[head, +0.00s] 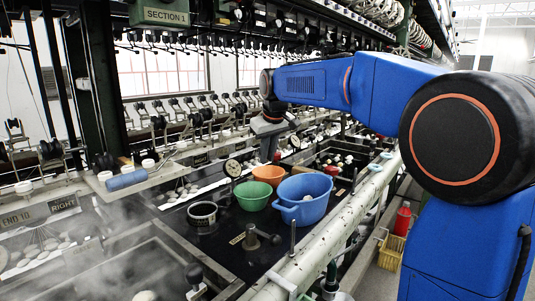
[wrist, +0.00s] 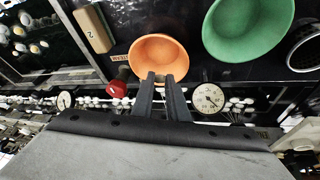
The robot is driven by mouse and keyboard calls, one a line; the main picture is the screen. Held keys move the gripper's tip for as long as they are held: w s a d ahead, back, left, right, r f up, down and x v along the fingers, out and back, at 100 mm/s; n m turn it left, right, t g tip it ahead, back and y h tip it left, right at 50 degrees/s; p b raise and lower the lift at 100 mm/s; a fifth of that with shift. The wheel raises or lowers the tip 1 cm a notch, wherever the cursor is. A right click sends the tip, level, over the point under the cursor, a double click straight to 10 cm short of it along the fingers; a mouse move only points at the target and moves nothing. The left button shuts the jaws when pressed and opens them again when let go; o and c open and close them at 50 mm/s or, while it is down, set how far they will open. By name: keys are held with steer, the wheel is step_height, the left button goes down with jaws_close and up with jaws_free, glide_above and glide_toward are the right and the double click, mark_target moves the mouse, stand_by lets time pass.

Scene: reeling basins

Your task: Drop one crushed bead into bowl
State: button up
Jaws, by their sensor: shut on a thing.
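My gripper (wrist: 160,78) is shut on a small olive-brown thing, likely a bead, mostly hidden between the fingertips in the wrist view; I cannot tell whether it is crushed. The orange bowl (wrist: 160,49) lies just beyond the fingertips there. In the head view my gripper (head: 268,158) points down close above the orange bowl (head: 268,174). The green bowl (head: 252,195) stands beside it to the left and nearer; in the wrist view the green bowl (wrist: 248,28) is at upper right. A blue tub (head: 303,200) with something pale inside stands to the right.
A round dial (head: 233,168) stands left of the bowls. A dark round pot (head: 203,214) and a metal tap (head: 258,238) are nearer. A wooden block (wrist: 93,29) and a red object (wrist: 117,88) lie left of the orange bowl in the wrist view. Steam rises from the near basin.

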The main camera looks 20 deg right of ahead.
steer(key=o, duration=0.7)
steer(key=shift+r, duration=0.1)
steer(key=v, duration=1.7)
steer(key=shift+s, duration=0.15)
